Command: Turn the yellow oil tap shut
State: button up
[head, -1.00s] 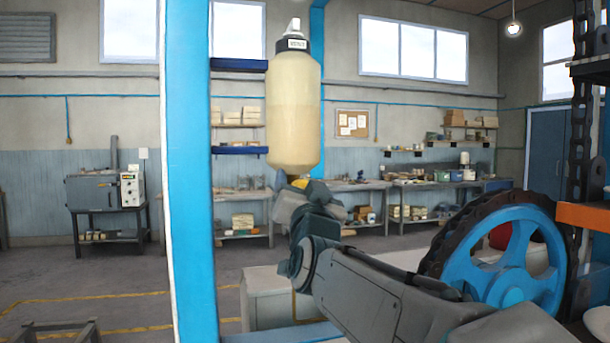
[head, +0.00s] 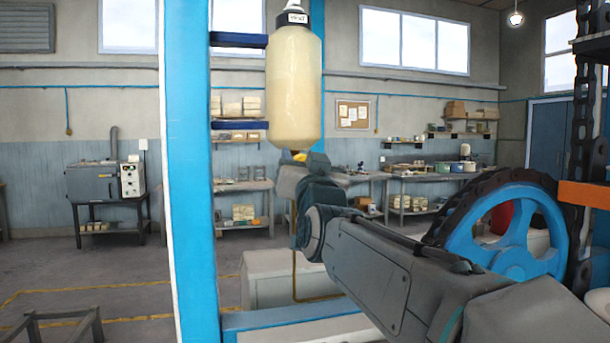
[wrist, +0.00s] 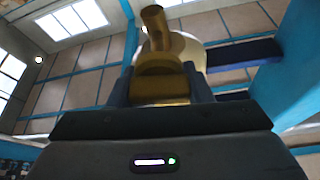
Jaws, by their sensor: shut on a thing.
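The oil bottle (head: 294,85) is a pale yellow cylinder with a dark cap, held upright beside the blue post. The yellow tap (head: 300,157) is a small patch at its underside, mostly hidden by my gripper (head: 303,165). In the wrist view the tap (wrist: 160,86) shows brassy yellow between the two dark fingers of my gripper (wrist: 160,92). My gripper is shut on it from below. A brass pipe end (wrist: 154,25) stands beyond the tap, in front of the bottle's round base (wrist: 188,47).
A blue post (head: 188,160) stands close at the left, with dark blue brackets (head: 238,40) reaching to the bottle. A thin brown pipe (head: 294,240) runs down below the tap. A large blue wheel with a dark chain (head: 510,245) stands at the right.

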jog(key=n+b, duration=0.1)
jog(key=n+y+b, duration=0.1)
jog(key=shift+a+f+n+y, duration=0.1)
jog(key=shift+f+n+y, duration=0.1)
jog(key=shift+n+y, duration=0.1)
jog(key=shift+r+n+b, duration=0.1)
jog(key=shift+n+b, duration=0.2)
jog(key=shift+b, duration=0.15)
jog(key=shift+r+g, duration=0.1)
jog(key=shift+g, duration=0.2)
jog(key=o, duration=1)
jog(key=shift+s, duration=0.1)
